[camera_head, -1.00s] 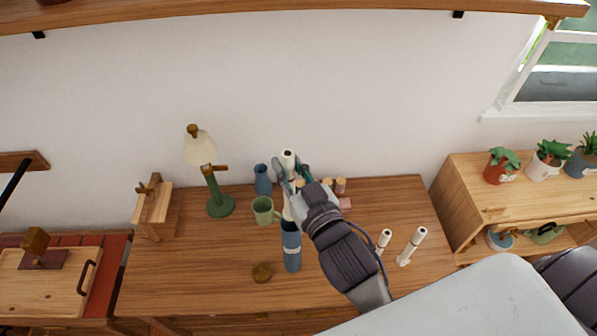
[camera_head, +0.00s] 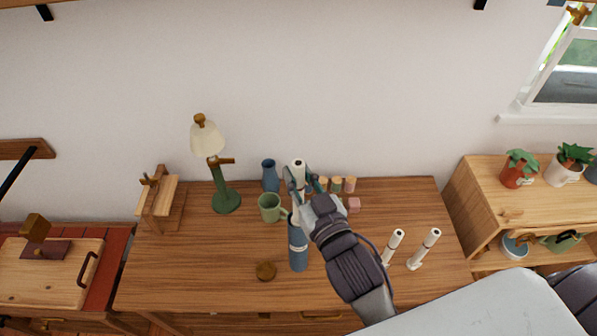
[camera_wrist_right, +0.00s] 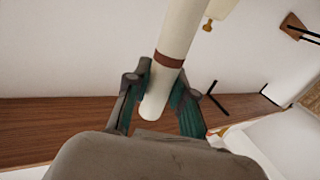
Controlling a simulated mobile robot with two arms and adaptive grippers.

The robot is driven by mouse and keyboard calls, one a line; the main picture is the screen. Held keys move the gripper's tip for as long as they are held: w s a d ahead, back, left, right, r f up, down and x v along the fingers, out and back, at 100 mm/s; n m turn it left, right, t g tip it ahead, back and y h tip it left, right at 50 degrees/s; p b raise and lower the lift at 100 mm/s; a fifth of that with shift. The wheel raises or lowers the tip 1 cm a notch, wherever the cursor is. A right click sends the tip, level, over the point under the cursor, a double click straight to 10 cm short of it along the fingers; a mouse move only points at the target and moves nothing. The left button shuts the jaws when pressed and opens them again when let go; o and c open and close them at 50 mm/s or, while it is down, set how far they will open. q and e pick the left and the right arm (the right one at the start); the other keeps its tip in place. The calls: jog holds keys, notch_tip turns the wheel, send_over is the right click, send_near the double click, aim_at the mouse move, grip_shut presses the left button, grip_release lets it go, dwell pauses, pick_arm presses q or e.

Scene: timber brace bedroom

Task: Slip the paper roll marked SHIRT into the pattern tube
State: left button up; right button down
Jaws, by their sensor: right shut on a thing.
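My right gripper (camera_head: 305,184) is shut on a white paper roll (camera_head: 298,164), held upright above the back of the desk. In the right wrist view, the same roll (camera_wrist_right: 181,30) has a brown band and sits between the fingers; no marking is readable. A tall blue tube (camera_head: 298,250), which looks like the pattern tube, stands upright on the desk just below the roll. The roll's lower part shows white by the tube's mouth, partly covered by my gripper; I cannot tell if it is inside. My left gripper is not in view.
A green mug (camera_head: 269,208), a blue vase (camera_head: 270,176) and a green lamp (camera_head: 222,175) are left of my gripper. Small spools (camera_head: 336,184) and a pink block (camera_head: 354,205) are right.

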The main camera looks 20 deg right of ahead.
jog(key=shift+f+b, duration=2.6)
jog(key=shift+f, duration=1.35)
jog(key=c, duration=0.9)
grip_release()
jog(key=shift+s, duration=0.1)
jog(key=s+d, duration=0.1)
jog(key=s, duration=1)
jog(key=shift+s+d, duration=0.15)
jog(key=shift+s, duration=0.25)
